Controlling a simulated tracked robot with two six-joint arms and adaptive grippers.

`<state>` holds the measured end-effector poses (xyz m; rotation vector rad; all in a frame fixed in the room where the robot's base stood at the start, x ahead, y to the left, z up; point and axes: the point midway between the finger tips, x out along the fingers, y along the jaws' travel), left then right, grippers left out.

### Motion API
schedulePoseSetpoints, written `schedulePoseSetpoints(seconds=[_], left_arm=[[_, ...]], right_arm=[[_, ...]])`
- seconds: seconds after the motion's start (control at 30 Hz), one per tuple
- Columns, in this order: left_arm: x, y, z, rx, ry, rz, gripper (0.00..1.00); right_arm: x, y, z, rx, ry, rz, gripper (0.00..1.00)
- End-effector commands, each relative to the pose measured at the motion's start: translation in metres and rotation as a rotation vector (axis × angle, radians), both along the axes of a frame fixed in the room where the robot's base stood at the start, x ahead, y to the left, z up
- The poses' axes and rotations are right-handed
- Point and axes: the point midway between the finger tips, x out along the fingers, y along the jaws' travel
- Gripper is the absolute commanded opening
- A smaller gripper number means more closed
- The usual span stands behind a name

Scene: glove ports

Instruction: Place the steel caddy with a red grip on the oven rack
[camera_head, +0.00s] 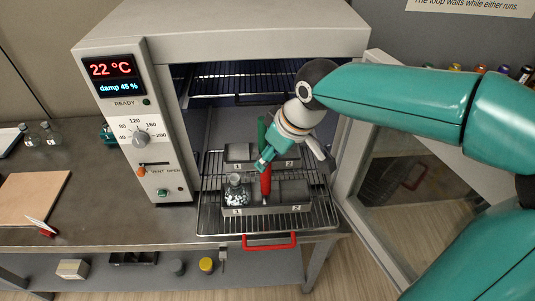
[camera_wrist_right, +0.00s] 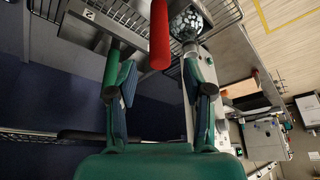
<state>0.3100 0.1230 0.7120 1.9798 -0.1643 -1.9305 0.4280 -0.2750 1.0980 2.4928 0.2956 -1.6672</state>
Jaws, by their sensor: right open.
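The steel caddy (camera_head: 258,210) with a red grip (camera_head: 265,184) stands on the pulled-out oven rack (camera_head: 212,218). A round flask (camera_head: 236,190) sits in its compartment 1; compartment 2 shows no flask. My right gripper (camera_head: 264,163) is open at the top of the red grip. In the right wrist view, the red grip (camera_wrist_right: 159,38) shows between the two spread fingers (camera_wrist_right: 153,62), with no finger visibly pressed on it. The flask (camera_wrist_right: 186,22) shows beside it. My left gripper is not in view.
A second caddy with a green grip (camera_head: 261,131) stands behind on the rack. The oven (camera_head: 150,90) is open, its glass door (camera_head: 400,200) swung right. The rack has a red front handle (camera_head: 269,242). A board (camera_head: 32,195) lies on the left bench.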

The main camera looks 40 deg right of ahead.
Motion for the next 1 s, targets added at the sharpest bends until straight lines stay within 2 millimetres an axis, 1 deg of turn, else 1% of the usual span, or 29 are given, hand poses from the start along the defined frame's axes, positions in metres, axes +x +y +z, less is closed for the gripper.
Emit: schedulePoseSetpoints(seconds=[0.03, 0.1, 0.2, 0.33, 0.5, 1.0], left_arm=[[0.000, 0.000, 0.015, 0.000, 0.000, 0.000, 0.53], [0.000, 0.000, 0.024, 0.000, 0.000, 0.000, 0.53], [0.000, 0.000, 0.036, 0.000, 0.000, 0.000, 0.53], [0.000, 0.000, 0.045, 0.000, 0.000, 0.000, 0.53], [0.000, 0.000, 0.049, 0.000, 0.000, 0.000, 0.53], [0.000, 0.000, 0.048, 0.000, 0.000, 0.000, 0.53]], right_arm=[[-0.004, -0.001, 0.019, 0.000, -0.003, 0.000, 0.51], [-0.010, -0.002, 0.032, 0.000, -0.002, 0.000, 0.51], [-0.016, -0.004, 0.049, 0.000, -0.003, 0.000, 0.51], [-0.023, -0.005, 0.063, 0.000, -0.001, 0.001, 0.51], [-0.027, -0.006, 0.069, -0.001, 0.000, 0.002, 0.51], [-0.027, -0.006, 0.069, -0.001, 0.000, 0.002, 0.51]])
